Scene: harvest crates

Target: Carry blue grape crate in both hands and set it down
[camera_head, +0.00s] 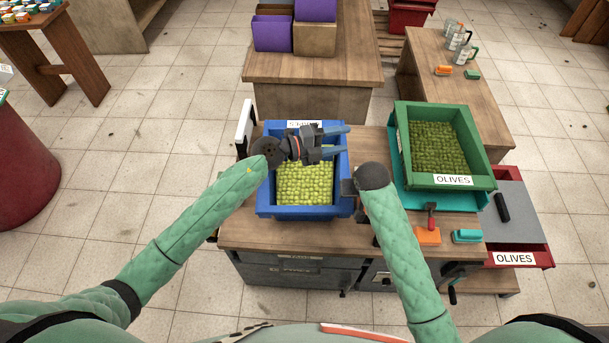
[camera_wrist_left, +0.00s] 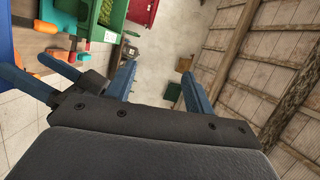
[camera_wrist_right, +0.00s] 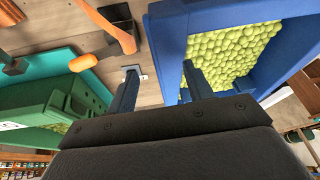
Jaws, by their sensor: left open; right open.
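The blue grape crate (camera_head: 264,200), full of green grapes, stands on the wooden table in the head view. Its white label faces the far side. My left gripper (camera_head: 344,142) is open above the crate's far part, fingers pointing right across it; no crate wall shows between them. In the head view my right gripper is mostly hidden by its own wrist at the crate's right side. In the right wrist view my right gripper (camera_wrist_right: 160,70) is open, one finger over the grapes and one outside, with the blue crate's wall (camera_wrist_right: 164,50) between them.
A green olive crate (camera_head: 402,150) sits on a teal tray at the right. A red-handled tool, an orange block (camera_head: 428,236) and a teal block (camera_head: 467,236) lie near the right front. Another wooden table (camera_head: 310,70) with purple crates stands beyond.

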